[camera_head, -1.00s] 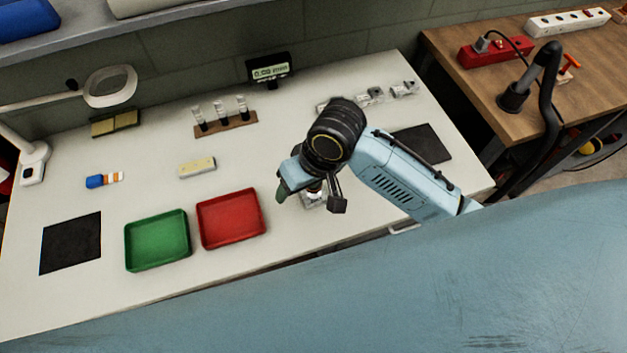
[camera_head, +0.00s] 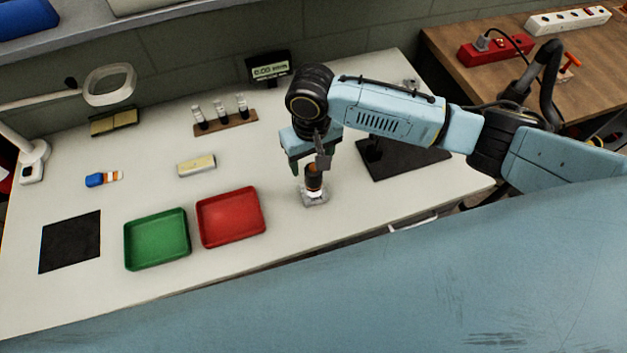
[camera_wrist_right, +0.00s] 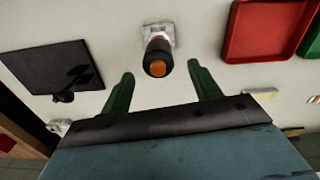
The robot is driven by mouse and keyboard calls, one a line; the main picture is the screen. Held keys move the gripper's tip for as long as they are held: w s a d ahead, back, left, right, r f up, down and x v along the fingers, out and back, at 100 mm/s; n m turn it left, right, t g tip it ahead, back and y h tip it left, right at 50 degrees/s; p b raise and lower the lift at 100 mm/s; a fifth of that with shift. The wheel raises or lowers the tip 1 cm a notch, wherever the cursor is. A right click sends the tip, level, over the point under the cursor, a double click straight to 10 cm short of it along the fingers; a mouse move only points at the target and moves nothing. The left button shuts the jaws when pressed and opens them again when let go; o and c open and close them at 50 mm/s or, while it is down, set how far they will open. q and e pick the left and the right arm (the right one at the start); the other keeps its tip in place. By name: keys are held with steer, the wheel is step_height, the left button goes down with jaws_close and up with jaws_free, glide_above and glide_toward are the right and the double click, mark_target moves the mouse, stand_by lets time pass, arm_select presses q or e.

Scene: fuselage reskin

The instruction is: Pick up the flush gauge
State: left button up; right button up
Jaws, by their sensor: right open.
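The flush gauge, as I take it, is a small dark cylinder (camera_head: 313,183) with an orange top on a pale, shiny base. It stands upright on the white bench, right of the red tray. In the right wrist view the gauge (camera_wrist_right: 158,52) shows its orange end, just beyond and between the fingertips. My right gripper (camera_head: 308,162) is open and empty, with green fingers. It is close to the gauge's top and partly overlaps it in the head view; the wrist view also shows the gripper (camera_wrist_right: 160,73). My left gripper is not in view.
A red tray (camera_head: 259,232) and a green tray (camera_head: 129,244) lie left of the gauge. A rack of vials (camera_head: 226,124) and a digital display (camera_head: 269,70) stand behind. A dark plate (camera_head: 400,160) with a black knob lies to the right. Bench in front of the rack is mostly clear.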

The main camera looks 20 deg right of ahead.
mark_target(313, 175)
steer(key=shift+s+d+f, duration=0.1)
steer(key=shift+f, duration=1.4)
steer(key=shift+s+f, duration=0.1)
steer(key=shift+f, duration=1.4)
steer(key=c, duration=1.1)
steer(key=shift+c, duration=0.2)
steer(key=shift+r, duration=0.2)
